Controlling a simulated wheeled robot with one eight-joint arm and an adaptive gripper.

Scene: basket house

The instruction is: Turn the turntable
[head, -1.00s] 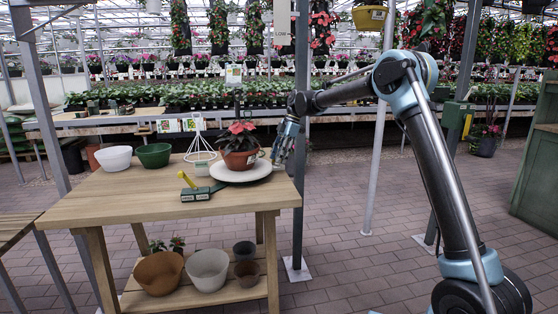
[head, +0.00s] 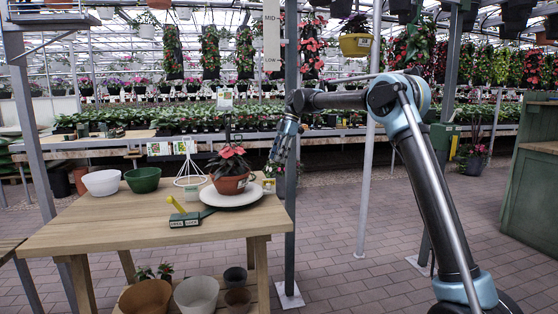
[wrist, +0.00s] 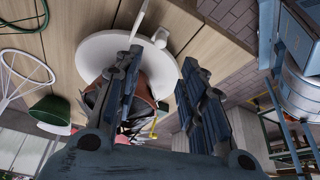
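The turntable, a white round disc (head: 247,198), lies on the wooden table's right end. A terracotta pot (head: 231,185) with a red-leaved plant stands on it. In the wrist view the disc (wrist: 92,58) has a small white knob (wrist: 159,38) at its rim. A dark green box (head: 185,220) with a yellow handle (head: 174,204) sits in front of the disc; I cannot tell if they are joined. My gripper (head: 276,160) is behind and right of the disc, pointing down. In the wrist view my gripper's fingers (wrist: 162,62) are apart and empty, one overlapping the view of disc and pot.
A white bowl (head: 101,183), a green bowl (head: 142,180) and a white wire stand (head: 189,168) are on the table (head: 120,225). A grey post (head: 291,220) rises close to the table's right end. Paved floor (head: 345,260) is open to the right.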

